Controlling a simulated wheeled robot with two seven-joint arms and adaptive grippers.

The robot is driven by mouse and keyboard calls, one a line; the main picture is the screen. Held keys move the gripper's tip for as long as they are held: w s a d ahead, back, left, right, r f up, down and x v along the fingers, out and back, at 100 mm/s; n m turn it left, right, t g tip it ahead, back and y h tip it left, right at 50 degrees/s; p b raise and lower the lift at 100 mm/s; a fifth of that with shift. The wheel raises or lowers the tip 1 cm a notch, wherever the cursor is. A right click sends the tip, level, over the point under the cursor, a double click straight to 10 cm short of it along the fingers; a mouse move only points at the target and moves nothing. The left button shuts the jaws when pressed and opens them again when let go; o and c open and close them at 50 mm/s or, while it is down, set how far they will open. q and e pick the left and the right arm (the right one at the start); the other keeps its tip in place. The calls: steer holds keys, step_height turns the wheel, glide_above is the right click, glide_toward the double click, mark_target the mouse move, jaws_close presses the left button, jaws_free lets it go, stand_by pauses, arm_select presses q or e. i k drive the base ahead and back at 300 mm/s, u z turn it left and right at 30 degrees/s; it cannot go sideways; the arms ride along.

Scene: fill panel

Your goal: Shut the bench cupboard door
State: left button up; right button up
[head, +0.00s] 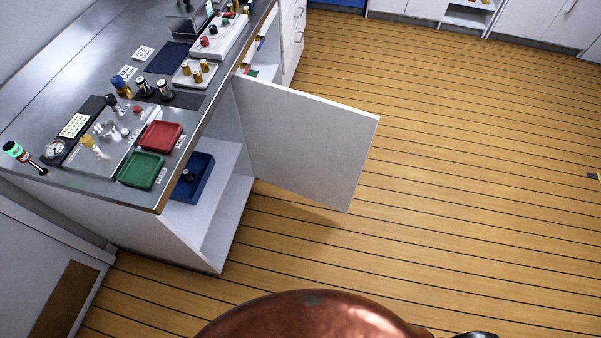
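The bench cupboard door (308,145) is a white panel. It stands wide open, swung out from the bench over the wooden floor. Its hinged edge is at the far side of the cupboard opening. The cupboard (228,204) below the bench top is open, and a blue bin (204,180) with a dark object in it sits on its shelf. Neither of my grippers shows in the head view. A small dark piece at the bottom right edge is too cut off to tell.
The steel bench top (60,187) carries a red tray (161,136), a green tray (142,170), a gauge (54,146) and several small parts.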

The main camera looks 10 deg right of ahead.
mark_target(314, 148)
steer(key=k, duration=0.1)
steer(key=z, duration=1.9)
steer(key=i, duration=4.9)
steer(key=u, duration=4.6)
steer(key=i, duration=1.6)
steer(key=u, duration=0.05)
